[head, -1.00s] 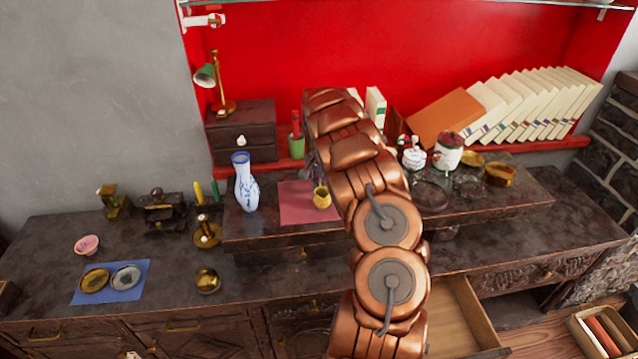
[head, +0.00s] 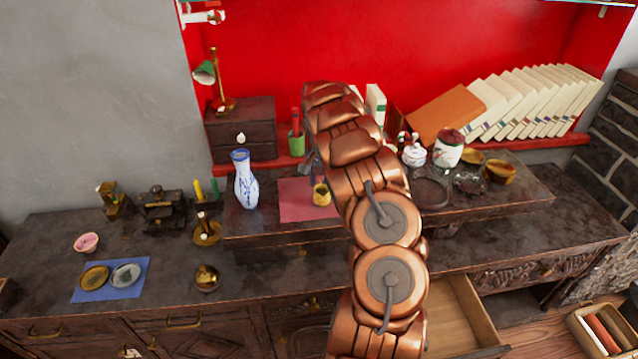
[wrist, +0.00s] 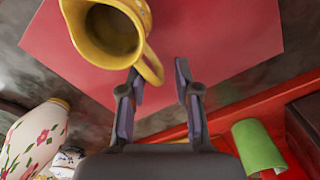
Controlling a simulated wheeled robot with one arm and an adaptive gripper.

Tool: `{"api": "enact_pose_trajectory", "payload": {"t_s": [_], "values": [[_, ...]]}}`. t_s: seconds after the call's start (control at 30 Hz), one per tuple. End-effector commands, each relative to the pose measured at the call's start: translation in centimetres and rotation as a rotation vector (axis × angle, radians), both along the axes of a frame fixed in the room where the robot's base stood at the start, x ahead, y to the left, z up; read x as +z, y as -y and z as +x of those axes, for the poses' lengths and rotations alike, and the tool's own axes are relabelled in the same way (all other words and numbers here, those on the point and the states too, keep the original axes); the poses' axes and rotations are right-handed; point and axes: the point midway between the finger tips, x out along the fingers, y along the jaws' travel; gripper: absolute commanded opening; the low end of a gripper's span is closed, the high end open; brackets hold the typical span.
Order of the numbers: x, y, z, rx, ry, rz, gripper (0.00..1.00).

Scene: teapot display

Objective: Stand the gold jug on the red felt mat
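The gold jug (head: 321,196) stands on the red felt mat (head: 295,207), near the mat's right part, partly beside my arm in the head view. In the wrist view the jug (wrist: 112,28) is seen from above, mouth open to the camera, with the red mat (wrist: 215,45) under and around it. My gripper (wrist: 158,72) is open, its two fingers apart. The jug's handle reaches toward the left fingertip, with no grip on it; whether they touch I cannot tell. In the head view my arm hides most of the gripper.
A blue and white vase (head: 245,180) stands left of the mat. A green cup (head: 297,144) is behind it; it also shows in the wrist view (wrist: 258,146). A flowered white jar (wrist: 35,140) is at the wrist view's lower left. An open drawer (head: 460,318) lies below.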

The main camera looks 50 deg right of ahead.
Motion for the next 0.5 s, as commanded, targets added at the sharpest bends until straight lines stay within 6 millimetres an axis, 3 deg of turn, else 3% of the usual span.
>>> {"api": "enact_pose_trajectory", "payload": {"t_s": [0.5], "values": [[9.1,0.0,0.1,0.001,0.005,-0.002,0.32]]}}
